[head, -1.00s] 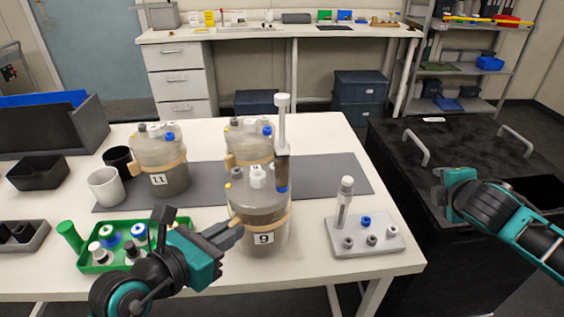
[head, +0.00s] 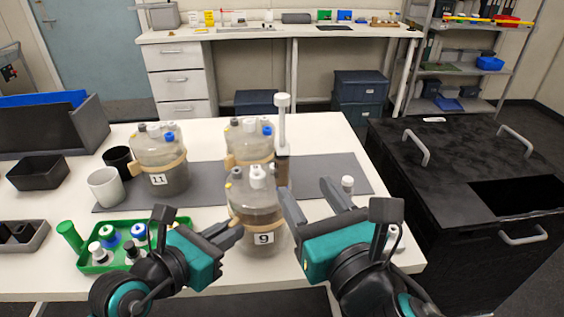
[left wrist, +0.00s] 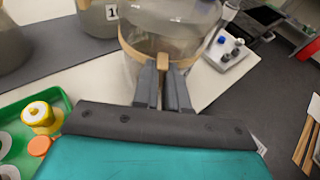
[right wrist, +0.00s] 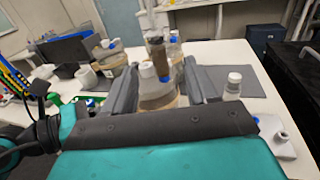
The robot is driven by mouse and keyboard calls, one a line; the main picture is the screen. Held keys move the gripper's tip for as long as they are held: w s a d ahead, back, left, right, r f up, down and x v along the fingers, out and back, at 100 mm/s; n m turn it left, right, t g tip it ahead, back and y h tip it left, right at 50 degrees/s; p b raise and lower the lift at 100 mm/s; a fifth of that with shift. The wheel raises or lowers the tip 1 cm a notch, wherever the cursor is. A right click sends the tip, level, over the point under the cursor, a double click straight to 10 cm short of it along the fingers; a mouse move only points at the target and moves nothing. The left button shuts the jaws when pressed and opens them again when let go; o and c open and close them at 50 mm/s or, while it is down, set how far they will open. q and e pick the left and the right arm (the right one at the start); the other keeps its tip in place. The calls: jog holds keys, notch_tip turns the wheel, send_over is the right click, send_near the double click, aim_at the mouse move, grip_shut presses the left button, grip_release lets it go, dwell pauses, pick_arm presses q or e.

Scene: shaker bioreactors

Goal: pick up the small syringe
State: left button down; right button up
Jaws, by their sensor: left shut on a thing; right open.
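The small syringe stands upright in the grey holder block (head: 405,240). In the head view only its white top (head: 347,184) shows behind my right gripper (head: 306,188). The right wrist view shows the syringe (right wrist: 233,86) to the right of the fingers. My right gripper is open and empty, to the left of the syringe and beside bioreactor 9 (head: 250,210). My left gripper (head: 236,229) is shut on the tan band tab (left wrist: 163,62) of bioreactor 9.
Bioreactor 11 (head: 160,160) and another bioreactor (head: 243,140) stand behind on the grey mat (head: 345,175). A green tray (head: 95,267) with bottles is at the left front. A black cabinet (head: 450,160) stands right of the table.

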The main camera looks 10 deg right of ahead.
aim_at(285, 101)
jog(key=x, duration=0.6)
jog(key=shift+w+a+r, duration=0.1)
jog(key=shift+w+a, duration=0.1)
jog(key=shift+w, duration=0.1)
jog(key=shift+r+x, duration=0.2)
jog(key=shift+x, duration=2.35)
jog(key=shift+a, duration=0.1)
grip_shut()
notch_tip(285, 101, up, 10)
jog(key=shift+r, duration=0.1)
pick_arm(q)
jog(key=c, duration=1.1)
grip_release()
jog(key=shift+s+a, duration=0.1)
